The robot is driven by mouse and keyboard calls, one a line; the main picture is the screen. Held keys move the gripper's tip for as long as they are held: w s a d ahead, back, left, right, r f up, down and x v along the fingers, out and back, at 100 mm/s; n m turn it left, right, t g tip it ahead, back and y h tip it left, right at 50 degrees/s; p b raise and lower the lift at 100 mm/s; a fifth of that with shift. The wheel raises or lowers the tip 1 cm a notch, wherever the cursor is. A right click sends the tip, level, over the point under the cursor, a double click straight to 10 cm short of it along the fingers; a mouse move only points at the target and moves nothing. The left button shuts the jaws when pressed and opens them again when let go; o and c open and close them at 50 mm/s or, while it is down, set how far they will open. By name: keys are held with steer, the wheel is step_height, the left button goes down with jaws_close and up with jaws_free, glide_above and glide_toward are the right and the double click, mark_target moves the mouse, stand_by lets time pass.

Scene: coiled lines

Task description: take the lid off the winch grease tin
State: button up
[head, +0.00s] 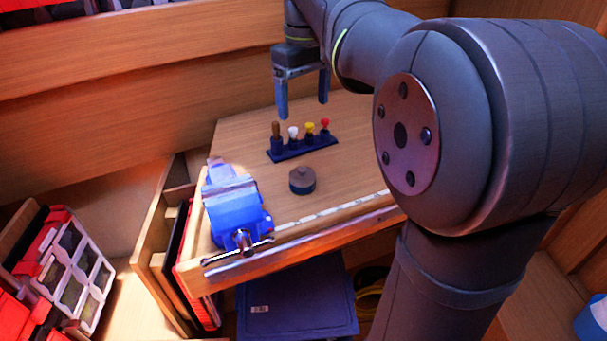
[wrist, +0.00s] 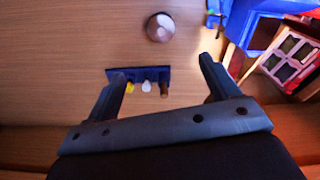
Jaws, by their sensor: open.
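The winch grease tin (head: 302,181) is a small round dark blue tin on the wooden bench, with a brownish lid (head: 302,173) on top of it. In the wrist view the tin's lid (wrist: 160,27) shows from above, beyond the fingertips. My gripper (head: 303,106) is open and empty, above the far part of the bench, behind and well above the tin. Its two fingers also show in the wrist view (wrist: 166,72), spread wide and apart from the tin. The tin's contents are hidden.
A blue rack (head: 303,148) with several coloured-topped tools stands behind the tin, near my gripper. A blue vise (head: 235,208) is clamped at the bench's left front. A white-edged strip (head: 325,213) runs along the front edge. Bench surface (head: 352,160) right of the tin is clear.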

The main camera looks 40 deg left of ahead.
glide_above(302, 169)
steer(key=shift+n, duration=0.4)
steer(key=f, duration=1.2)
steer(key=shift+w+d, duration=0.1)
steer(key=shift+d, duration=0.15)
steer(key=shift+a+f, duration=0.15)
steer(key=shift+f, duration=1.2)
steer(key=shift+a+f, duration=0.1)
steer(key=shift+f, duration=1.2)
steer(key=c, duration=1)
